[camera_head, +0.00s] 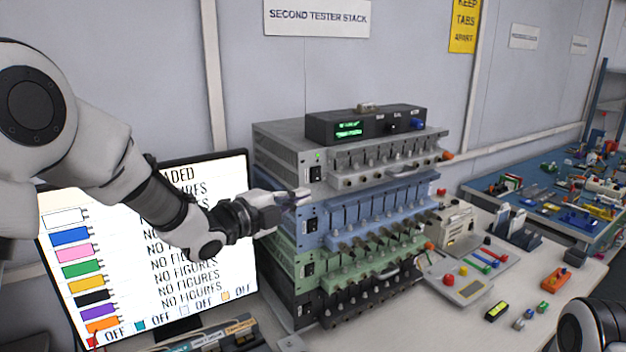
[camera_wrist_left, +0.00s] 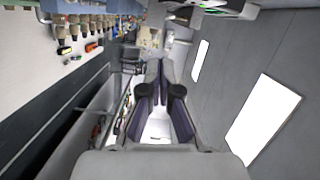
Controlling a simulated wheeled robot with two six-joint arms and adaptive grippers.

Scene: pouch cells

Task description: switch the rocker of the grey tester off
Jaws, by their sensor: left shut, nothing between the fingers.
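The grey tester (camera_head: 283,148) is the top unit of a stack of testers in the head view. Its black rocker (camera_head: 316,173) sits at the left end of the front panel, below a lit green lamp (camera_head: 318,155). Which way the rocker is tipped is too small to tell. My left gripper (camera_head: 303,194) is shut and empty, its tips just below and left of this rocker, by the upper edge of the blue tester. I cannot tell whether they touch anything. In the left wrist view the closed fingers (camera_wrist_left: 153,75) show; the rocker cannot be made out there.
Below are a blue tester (camera_head: 305,216), a green one (camera_head: 283,254) and a black one, each with its own rocker. A dark box with a green display (camera_head: 365,123) stands on top. A monitor (camera_head: 140,250) is behind my left arm. Loose parts lie on the table at right.

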